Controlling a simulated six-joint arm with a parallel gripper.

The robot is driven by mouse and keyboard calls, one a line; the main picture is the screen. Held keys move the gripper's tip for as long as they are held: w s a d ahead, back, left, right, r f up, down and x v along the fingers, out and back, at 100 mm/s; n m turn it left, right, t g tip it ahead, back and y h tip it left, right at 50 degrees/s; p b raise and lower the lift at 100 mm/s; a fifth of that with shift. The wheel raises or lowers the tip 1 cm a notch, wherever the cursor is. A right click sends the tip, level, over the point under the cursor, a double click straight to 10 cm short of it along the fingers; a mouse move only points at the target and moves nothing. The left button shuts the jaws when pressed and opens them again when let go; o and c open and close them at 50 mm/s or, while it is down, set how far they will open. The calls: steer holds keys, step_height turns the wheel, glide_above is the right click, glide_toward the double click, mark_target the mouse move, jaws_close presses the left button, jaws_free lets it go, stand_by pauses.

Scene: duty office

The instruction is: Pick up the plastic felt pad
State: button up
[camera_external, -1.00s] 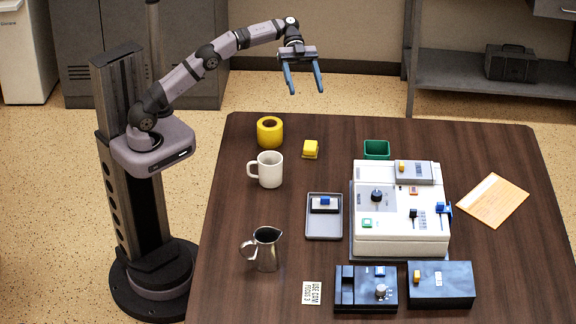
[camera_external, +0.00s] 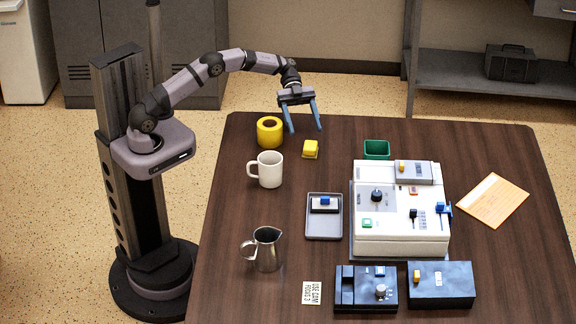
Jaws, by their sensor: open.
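I cannot tell for certain which thing is the plastic felt pad. A small yellow block (camera_external: 310,149) with a raised top lies on the table near its far edge. A small piece with a blue grip (camera_external: 325,202) and a pale and dark base lies in a grey tray (camera_external: 323,229). My gripper (camera_external: 305,130) is open and empty, fingers pointing down. In the picture its fingertips are just above the yellow block. They appear to be in the air, though the exact height is unclear.
A yellow tape roll (camera_external: 269,132) and white mug (camera_external: 270,170) stand left of the yellow block. A green bin (camera_external: 376,149) and white machine (camera_external: 400,239) are to its right. A metal jug (camera_external: 266,250) and dark boxes (camera_external: 440,286) are nearer the front.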

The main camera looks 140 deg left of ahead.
mark_target(308, 143)
steer(key=shift+f, duration=0.7)
steer(key=shift+p+x, duration=0.6)
steer(key=shift+x, duration=3.1)
steer(key=shift+r, duration=0.1)
steer(key=c, duration=1.4)
